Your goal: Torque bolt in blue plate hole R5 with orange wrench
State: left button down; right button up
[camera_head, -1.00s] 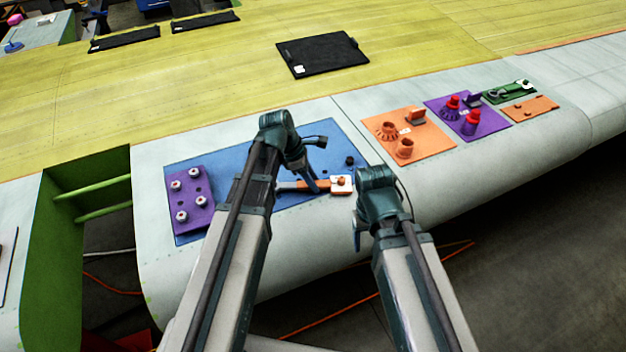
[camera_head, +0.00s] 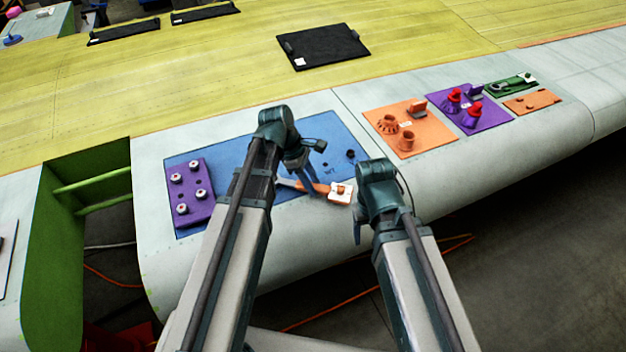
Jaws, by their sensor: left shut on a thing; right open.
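The blue plate (camera_head: 228,155) lies on the wing's pale leading edge, partly hidden behind my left arm. The orange wrench (camera_head: 318,188) lies slanted at the plate's front right, its white and orange head (camera_head: 341,192) to the right near the plate's front edge. My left gripper (camera_head: 310,180) is shut on the wrench's handle. Dark holes or fittings show at the plate's right side, one of them at the upper right (camera_head: 350,154). I cannot tell which hole is R5, or whether a bolt sits under the wrench head. My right gripper (camera_head: 358,230) is open and empty, just right of the wrench head.
A purple block (camera_head: 189,205) with several pale bolts sits on the plate's left. An orange plate (camera_head: 425,145), a purple plate (camera_head: 487,112) and a green plate (camera_head: 505,90) with fittings lie to the right.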

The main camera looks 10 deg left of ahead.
aim_at(311, 204)
pick_arm(q)
jog(key=shift+s+f+m+g, duration=0.1)
jog(key=shift+s+m+g, duration=0.2)
jog(key=shift+s+m, duration=0.5)
jog(key=shift+a, duration=0.1)
jog(key=shift+s+a+m+g, duration=0.15)
jog(key=shift+s+m+g, duration=0.05)
jog(key=shift+s+m, duration=0.35)
jog(key=shift+s+a+m+g, duration=0.15)
jog(key=shift+s+m+g, duration=0.05)
jog(key=shift+s+m, duration=0.35)
jog(key=shift+s+a+m+g+y, duration=0.25)
jog(key=shift+s+a+m, duration=0.1)
jog(key=shift+s+m, duration=0.25)
jog(key=shift+s+a+m+g+y, duration=0.15)
jog(key=shift+s+a+m+g, duration=0.15)
jog(key=shift+s+m, duration=0.3)
jog(key=shift+w, duration=0.1)
jog(key=shift+s+a+m, duration=0.15)
jog(key=shift+s+m, duration=0.05)
jog(key=shift+m, duration=0.1)
